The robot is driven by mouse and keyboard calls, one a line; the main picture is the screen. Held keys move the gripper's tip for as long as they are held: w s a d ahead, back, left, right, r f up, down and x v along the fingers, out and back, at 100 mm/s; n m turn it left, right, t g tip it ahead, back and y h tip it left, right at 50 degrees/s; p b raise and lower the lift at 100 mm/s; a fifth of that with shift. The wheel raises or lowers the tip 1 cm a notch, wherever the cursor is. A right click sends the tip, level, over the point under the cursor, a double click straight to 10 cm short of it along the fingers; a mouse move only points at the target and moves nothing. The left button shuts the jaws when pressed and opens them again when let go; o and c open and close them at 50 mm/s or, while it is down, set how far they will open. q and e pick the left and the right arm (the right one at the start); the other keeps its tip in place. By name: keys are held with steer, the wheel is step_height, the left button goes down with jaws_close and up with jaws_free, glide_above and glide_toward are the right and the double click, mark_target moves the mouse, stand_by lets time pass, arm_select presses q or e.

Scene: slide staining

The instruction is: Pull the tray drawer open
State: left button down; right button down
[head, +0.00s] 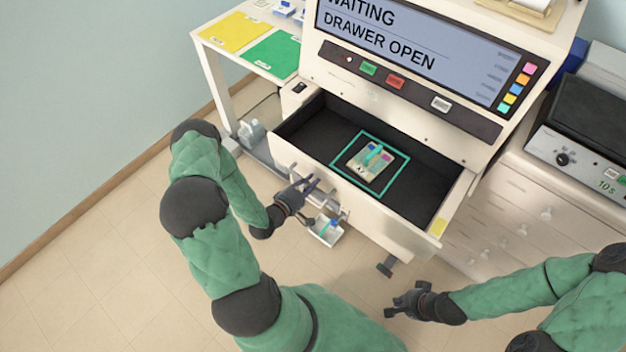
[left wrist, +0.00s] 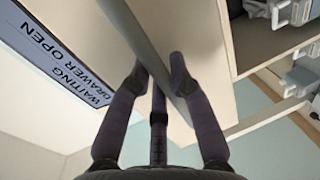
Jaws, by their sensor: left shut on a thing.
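The tray drawer (head: 287,165) stands pulled out of the white machine, its dark inside in view. A slide tray (head: 368,162) with a teal and a purple item lies inside a teal square outline on the drawer floor. My left gripper (head: 310,186) is at the drawer's front, shut on the drawer handle. In the left wrist view the grey bar of the handle (left wrist: 145,48) runs between the fingers (left wrist: 160,72). My right gripper (head: 395,304) is in front of the drawer, apart from it, above the floor; its fingers look spread and empty.
The machine's screen (head: 420,45) reads "WAITING" and "DRAWER OPEN". A side table with a yellow mat (head: 234,32) and a green mat (head: 272,54) stands at left. A drawer cabinet (head: 510,215) with a dialled device (head: 580,158) stands at right.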

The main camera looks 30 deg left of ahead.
arm_select(q)
steer(key=c, duration=1.1)
jaws_free()
steer(key=v, duration=1.2)
steer(key=shift+w+f, duration=0.1)
steer(key=w+d+f+m+g+h, duration=0.35)
steer(key=d+f+m+g, duration=0.5)
steer(key=d, duration=0.35)
steer(key=s+d+f+m+g, duration=0.1)
steer(key=s+d+m+g, duration=0.5)
steer(key=d, duration=0.6)
steer(key=shift+s+g, duration=0.35)
steer(key=shift+s, duration=0.35)
